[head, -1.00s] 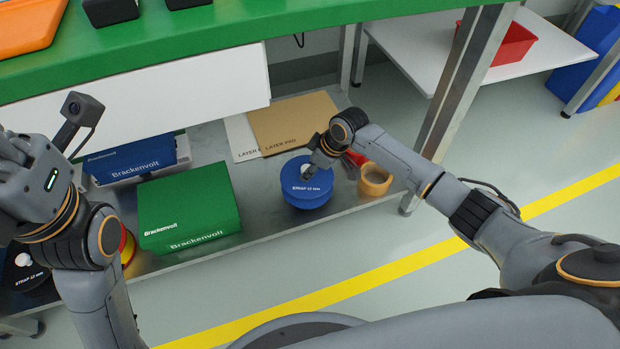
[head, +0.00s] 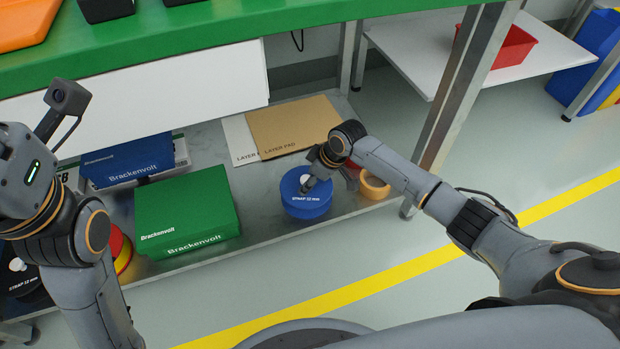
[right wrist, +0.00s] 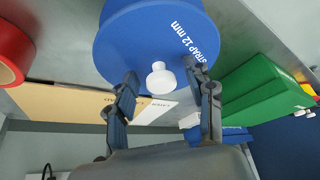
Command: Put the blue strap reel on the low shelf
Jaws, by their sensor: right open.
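The blue strap reel (head: 306,208), marked STRAP 12 mm and with a white knob on top, sits flat on the low grey shelf (head: 262,232). It stands between the green Brackenvolt box and an orange-tan tape roll. My right gripper (head: 314,182) is at its top. In the right wrist view the reel (right wrist: 150,40) fills the upper middle. The open fingers of the gripper (right wrist: 162,75) stand either side of the white knob (right wrist: 160,78), with gaps to it. My left arm is at the left edge; its gripper is outside the picture.
On the shelf are the green box (head: 185,210), a blue box (head: 125,162), layer pads (head: 292,122), the tape roll (head: 374,187) and a red roll (right wrist: 12,55). The green bench top (head: 250,30) overhangs the back, and a metal leg (head: 455,90) stands at the right.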

